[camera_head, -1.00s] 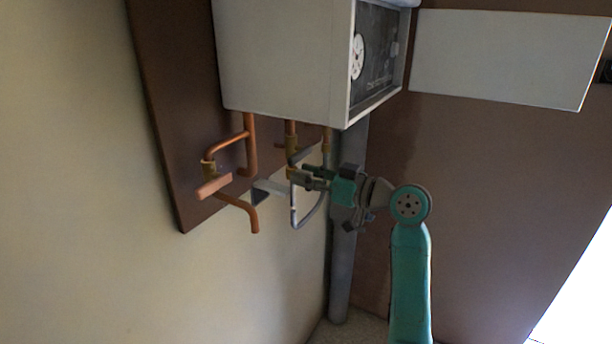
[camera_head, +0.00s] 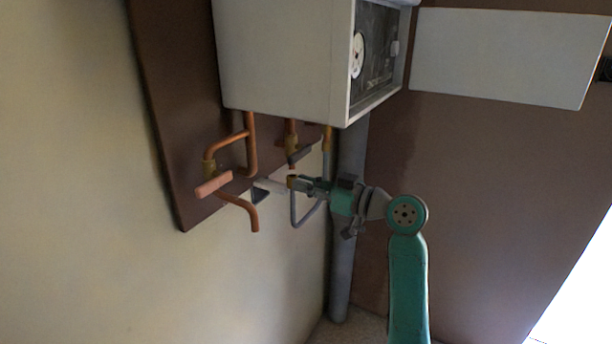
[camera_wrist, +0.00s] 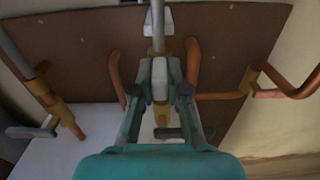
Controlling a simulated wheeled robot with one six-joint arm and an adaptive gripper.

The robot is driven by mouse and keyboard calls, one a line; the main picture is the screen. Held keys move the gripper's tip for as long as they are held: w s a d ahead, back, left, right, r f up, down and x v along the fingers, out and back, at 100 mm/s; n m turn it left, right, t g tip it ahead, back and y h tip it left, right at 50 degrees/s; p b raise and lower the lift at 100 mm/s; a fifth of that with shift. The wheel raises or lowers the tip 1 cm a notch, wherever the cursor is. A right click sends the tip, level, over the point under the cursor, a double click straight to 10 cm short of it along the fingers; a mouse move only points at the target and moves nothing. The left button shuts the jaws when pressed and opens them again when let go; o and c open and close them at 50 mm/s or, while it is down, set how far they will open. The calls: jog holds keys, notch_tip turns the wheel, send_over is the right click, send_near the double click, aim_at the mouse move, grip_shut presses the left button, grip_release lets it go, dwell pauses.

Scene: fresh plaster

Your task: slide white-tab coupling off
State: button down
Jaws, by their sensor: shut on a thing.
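In the wrist view my gripper (camera_wrist: 160,88) closes around a pale piece of the coupling (camera_wrist: 160,76), which looks like the white tab. In the head view the coupling sits a little below the brass valve (camera_head: 291,146) and its short copper stub, with a small gap between them.
The white boiler cabinet (camera_head: 280,55) hangs just above. Copper pipes with a pinkish lever (camera_head: 214,185) stand to the left. A pale bracket (camera_head: 268,187) is behind the hose. A grey vertical pipe (camera_head: 341,265) runs close to the right. The space below the hose is clear.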

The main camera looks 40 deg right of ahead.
jog(key=shift+f, duration=1)
jog(key=c, duration=1.2)
grip_release()
jog(key=shift+o, duration=0.2)
jog(key=shift+s+d, duration=0.15)
jog(key=shift+s, duration=0.15)
jog(key=v, duration=1.1)
jog(key=shift+s, duration=0.2)
jog(key=shift+r, duration=0.1)
